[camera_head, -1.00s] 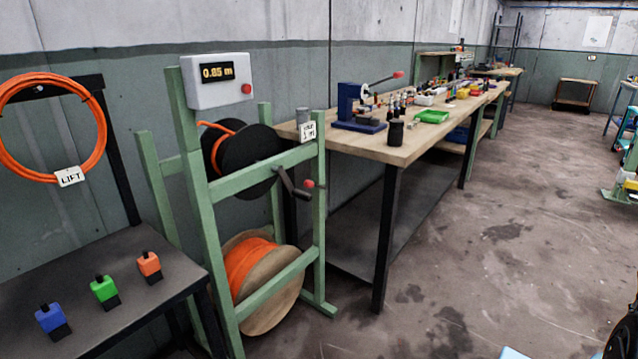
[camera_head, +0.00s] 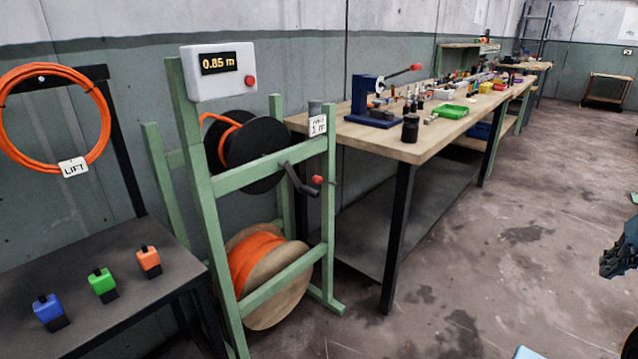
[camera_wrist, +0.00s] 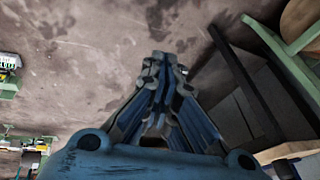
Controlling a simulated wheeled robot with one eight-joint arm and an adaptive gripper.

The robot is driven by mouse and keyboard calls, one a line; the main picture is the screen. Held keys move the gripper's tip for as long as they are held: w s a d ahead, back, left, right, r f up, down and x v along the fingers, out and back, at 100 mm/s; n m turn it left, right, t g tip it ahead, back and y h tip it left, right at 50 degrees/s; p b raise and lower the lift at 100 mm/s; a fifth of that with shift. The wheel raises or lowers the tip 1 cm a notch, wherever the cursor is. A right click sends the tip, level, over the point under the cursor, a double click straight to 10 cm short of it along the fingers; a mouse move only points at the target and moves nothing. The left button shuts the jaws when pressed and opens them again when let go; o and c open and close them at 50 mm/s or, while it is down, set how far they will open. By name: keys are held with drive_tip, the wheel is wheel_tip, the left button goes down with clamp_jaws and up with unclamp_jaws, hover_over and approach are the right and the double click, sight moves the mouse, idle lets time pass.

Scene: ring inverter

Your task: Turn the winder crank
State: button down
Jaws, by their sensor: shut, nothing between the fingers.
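The winder crank (camera_head: 298,181) is a dark bent arm with a red knob (camera_head: 317,180), on the front rail of a green winder frame (camera_head: 268,174). Behind it is a black drum (camera_head: 262,150) with orange cable. A white meter box (camera_head: 218,72) on the frame reads 0.85 m. My gripper (camera_wrist: 160,60) is shut and empty in the wrist view, above bare floor. In the head view part of it shows at the right edge (camera_head: 620,252), well apart from the crank.
A wooden spool (camera_head: 290,295) of orange cable sits low in the frame. A long workbench (camera_head: 425,148) with a blue press (camera_head: 368,100) stands to the right. A dark table (camera_head: 130,240) with blue, green and orange blocks is at left. Open floor (camera_head: 470,270) lies in front.

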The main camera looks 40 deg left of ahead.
drive_tip(key=w+a+r+n+g+y, duration=0.1)
drive_tip(key=w+a+r+n+y, duration=0.15)
drive_tip(key=a, duration=0.95)
drive_tip(key=w+a+r+n+g+y, duration=0.1)
drive_tip(key=w+a+r+y, duration=0.15)
drive_tip(key=a, duration=1.05)
drive_tip(key=w+a+r+n+g+y, duration=0.1)
drive_tip(key=w+a+r+y, duration=0.15)
drive_tip(key=a, duration=0.95)
drive_tip(key=n+g+y, duration=0.1)
drive_tip(key=g+y, duration=0.4)
drive_tip(key=y, duration=0.1)
approach(317, 178)
wheel_tip(317, 178, up, 3)
drive_tip(key=d, duration=0.1)
drive_tip(key=shift+n, duration=0.25)
drive_tip(key=s+a, duration=0.1)
drive_tip(key=a, duration=0.1)
drive_tip(key=s+a+f, duration=0.1)
drive_tip(key=s+a, duration=0.1)
drive_tip(key=a, duration=0.1)
drive_tip(key=s+a+f, duration=0.1)
drive_tip(key=s+a, duration=0.1)
drive_tip(key=a, duration=0.1)
drive_tip(key=shift+a, duration=0.1)
drive_tip(key=shift+s+f, duration=0.4)
drive_tip(key=shift+s, duration=0.25)
